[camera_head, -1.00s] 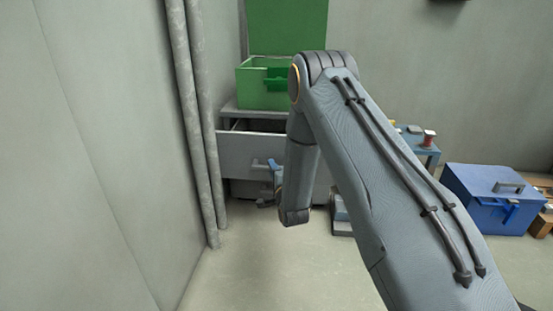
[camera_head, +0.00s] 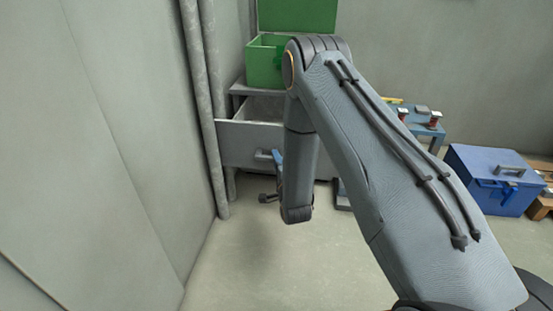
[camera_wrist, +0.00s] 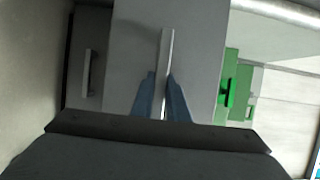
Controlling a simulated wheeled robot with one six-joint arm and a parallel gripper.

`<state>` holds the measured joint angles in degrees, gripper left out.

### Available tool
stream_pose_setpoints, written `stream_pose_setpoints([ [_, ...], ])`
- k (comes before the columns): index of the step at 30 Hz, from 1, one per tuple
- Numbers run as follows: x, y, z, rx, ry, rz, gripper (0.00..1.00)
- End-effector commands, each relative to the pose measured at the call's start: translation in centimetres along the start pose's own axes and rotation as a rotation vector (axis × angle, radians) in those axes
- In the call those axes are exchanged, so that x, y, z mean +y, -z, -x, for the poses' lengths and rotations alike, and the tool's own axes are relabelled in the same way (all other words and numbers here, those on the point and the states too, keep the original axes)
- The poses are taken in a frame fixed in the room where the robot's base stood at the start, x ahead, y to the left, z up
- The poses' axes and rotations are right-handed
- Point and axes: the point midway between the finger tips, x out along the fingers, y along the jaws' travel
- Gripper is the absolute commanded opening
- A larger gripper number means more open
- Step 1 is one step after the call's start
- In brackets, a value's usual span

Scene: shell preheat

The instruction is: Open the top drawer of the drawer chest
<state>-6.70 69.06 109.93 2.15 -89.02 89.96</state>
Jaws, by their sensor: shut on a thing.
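The drawer chest (camera_head: 236,91) stands against the back wall beside the pipes, partly hidden by my arm. Its grey top drawer (camera_head: 238,143) is pulled well out, and part of its inside shows from above. In the wrist view the drawer front (camera_wrist: 135,55) fills the middle, with its bar handle (camera_wrist: 167,48) between my two blue fingers. My gripper (camera_wrist: 161,88) is shut on that handle. In the head view my gripper (camera_head: 277,158) is partly hidden by my arm at the drawer front. A lower drawer's handle (camera_wrist: 87,75) shows at left in the wrist view.
An open green box (camera_head: 262,66) stands on top of the chest. Vertical pipes (camera_head: 203,110) and a wall stand close at left. A blue toolbox (camera_head: 490,180) and a small blue table (camera_head: 428,129) are at right. The floor in front is clear.

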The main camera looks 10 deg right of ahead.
Motion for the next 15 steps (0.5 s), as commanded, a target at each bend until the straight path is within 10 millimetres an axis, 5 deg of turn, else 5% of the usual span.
stream_pose_setpoints([
  [4,0.05,0.22,0.01,0.004,-0.001,0.000,0.33],
  [15,0.02,0.13,0.54,0.001,-0.002,0.000,0.33],
])
